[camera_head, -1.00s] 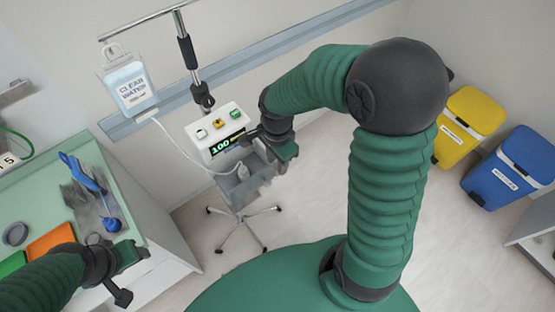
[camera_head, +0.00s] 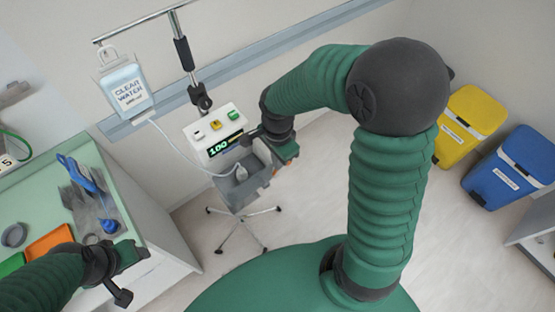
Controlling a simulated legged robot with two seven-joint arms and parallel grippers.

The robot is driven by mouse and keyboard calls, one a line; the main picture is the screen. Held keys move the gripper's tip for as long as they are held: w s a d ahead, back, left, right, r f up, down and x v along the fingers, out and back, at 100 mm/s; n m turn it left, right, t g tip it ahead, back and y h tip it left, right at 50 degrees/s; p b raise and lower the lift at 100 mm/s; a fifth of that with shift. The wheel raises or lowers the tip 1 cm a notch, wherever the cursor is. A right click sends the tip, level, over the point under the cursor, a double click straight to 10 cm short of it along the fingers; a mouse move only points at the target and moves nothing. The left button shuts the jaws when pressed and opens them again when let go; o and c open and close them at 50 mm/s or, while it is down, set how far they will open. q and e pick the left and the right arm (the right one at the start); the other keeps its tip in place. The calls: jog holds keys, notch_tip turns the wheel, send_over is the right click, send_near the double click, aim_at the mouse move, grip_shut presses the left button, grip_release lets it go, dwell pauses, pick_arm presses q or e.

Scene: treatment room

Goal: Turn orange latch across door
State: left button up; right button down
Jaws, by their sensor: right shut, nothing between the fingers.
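The white pump unit (camera_head: 222,118) stands on a wheeled pole and has a display reading 100. A grey open-topped compartment (camera_head: 262,182) is below it, with a pale drop-shaped piece (camera_head: 241,174) on a tube inside. My right gripper (camera_head: 256,136) is shut and empty at the unit's right side, close to the display. Its wrist hides part of that side.
A water bag (camera_head: 125,90) hangs above. Yellow (camera_head: 466,125) and blue (camera_head: 514,165) bins stand right. Floor between is clear.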

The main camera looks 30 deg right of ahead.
jog(key=shift+d, duration=0.3)
jog(key=shift+a, duration=0.1)
jog(key=c, duration=1.8)
grip_release()
jog(key=shift+a, duration=0.1)
jog(key=o, duration=0.5)
jog(key=shift+s, duration=0.1)
notch_tip(320, 180, up, 17)
jog(key=shift+f, duration=0.15)
